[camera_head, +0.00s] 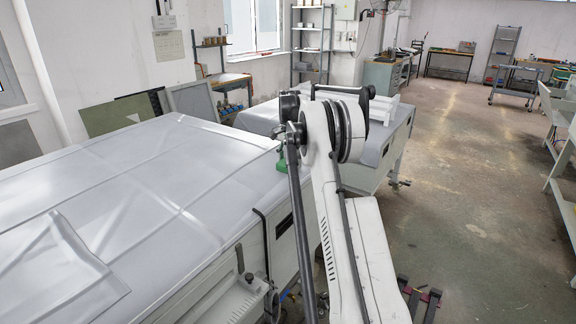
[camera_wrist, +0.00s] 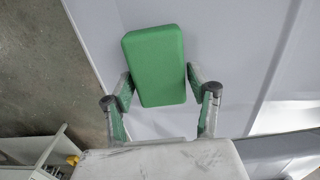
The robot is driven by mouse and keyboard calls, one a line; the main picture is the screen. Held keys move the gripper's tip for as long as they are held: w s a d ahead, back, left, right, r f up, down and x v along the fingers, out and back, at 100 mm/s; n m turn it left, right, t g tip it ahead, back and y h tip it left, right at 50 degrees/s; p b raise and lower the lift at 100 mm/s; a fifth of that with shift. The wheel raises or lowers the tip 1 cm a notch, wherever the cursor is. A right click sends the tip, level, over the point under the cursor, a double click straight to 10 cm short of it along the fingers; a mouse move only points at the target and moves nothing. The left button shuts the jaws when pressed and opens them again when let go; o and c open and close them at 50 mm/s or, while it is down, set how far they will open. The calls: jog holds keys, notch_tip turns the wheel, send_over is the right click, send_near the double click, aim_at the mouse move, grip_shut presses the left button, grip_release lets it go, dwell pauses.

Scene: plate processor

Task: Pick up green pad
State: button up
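The green pad (camera_wrist: 155,65) is a rounded rectangular block at the upper middle of the wrist view, tilted slightly. My gripper (camera_wrist: 160,80) has one finger at each long side of it, and both fingertips appear to touch its edges. In the head view my gripper (camera_head: 282,153) is at the right edge of the large grey-white table (camera_head: 140,190), partly hidden by my arm. Green shows at the fingers there; the pad cannot be told apart from the green fingertips. I cannot tell whether the pad rests on the surface or hangs just above it.
A second grey-white table (camera_head: 375,165) stands behind my arm. A raised flap or sheet (camera_head: 60,270) lies on the near left of the large table. Shelves (camera_head: 312,45) and a cart (camera_head: 525,85) stand farther back. The floor (camera_head: 470,190) at the right is open.

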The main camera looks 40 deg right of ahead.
aim_at(290, 159)
jog(key=c, duration=0.6)
jog(key=shift+r, duration=0.1)
jog(key=shift+r, duration=0.6)
notch_tip(290, 159, up, 3)
jog(key=shift+f+b, duration=0.1)
jog(key=shift+b, duration=0.3)
jog(key=a+r, duration=0.2)
jog(key=a, duration=0.2)
jog(key=a+r+b, duration=0.1)
jog(key=a+r, duration=0.1)
jog(key=a, duration=0.1)
jog(key=w+a+r, duration=0.1)
jog(key=a+r, duration=0.1)
jog(key=a, duration=0.2)
jog(key=shift+a+r, duration=0.3)
jog(key=shift+r, duration=0.1)
